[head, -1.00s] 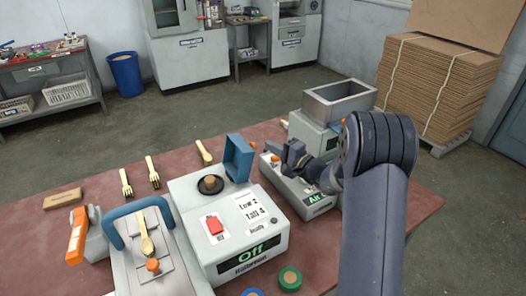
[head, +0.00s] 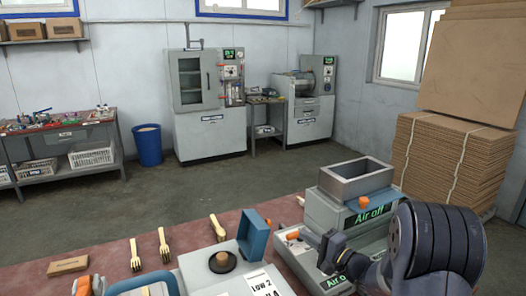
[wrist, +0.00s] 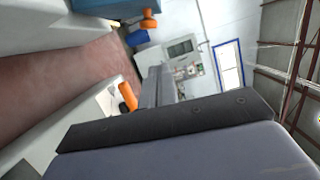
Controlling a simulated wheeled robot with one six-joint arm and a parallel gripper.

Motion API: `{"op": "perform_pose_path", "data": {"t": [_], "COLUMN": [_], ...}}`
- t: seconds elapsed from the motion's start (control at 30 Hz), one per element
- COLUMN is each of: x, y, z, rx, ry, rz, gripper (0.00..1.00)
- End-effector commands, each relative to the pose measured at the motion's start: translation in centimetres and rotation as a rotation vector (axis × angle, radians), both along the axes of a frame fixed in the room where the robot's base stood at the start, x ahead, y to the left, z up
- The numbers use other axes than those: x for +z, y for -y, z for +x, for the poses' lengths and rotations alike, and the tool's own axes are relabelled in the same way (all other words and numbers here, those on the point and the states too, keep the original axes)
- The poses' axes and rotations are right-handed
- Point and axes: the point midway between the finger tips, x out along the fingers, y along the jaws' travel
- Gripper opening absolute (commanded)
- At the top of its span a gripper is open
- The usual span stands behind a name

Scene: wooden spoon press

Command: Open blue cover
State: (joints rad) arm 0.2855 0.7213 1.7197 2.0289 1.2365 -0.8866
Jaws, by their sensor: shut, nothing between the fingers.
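The blue cover (head: 254,236) stands upright at the back right of the grey machine, in the head view. The round black seat with a brown plug (head: 222,261) beside it is uncovered. My gripper (head: 328,246) is shut and empty, to the right of the cover and apart from it, over the small grey air box (head: 296,247). In the wrist view my gripper (wrist: 162,82) shows as grey fingers pointing away.
A grey box with an open hopper (head: 357,182) and an "Air off" display stands behind my gripper. Wooden forks (head: 165,247) lie on the red table (head: 195,226). An orange knob (wrist: 128,97) shows close to my fingers in the wrist view.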

Motion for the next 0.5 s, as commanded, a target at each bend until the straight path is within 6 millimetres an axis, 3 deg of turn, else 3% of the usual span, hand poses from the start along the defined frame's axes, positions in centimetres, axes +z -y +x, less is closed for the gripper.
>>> {"op": "perform_pose_path", "data": {"t": [0.5], "x": [0.6], "y": [-6.4], "z": [6.6], "rx": [0.003], "ry": [-0.001], "rz": [0.0], "gripper": [0.0]}}
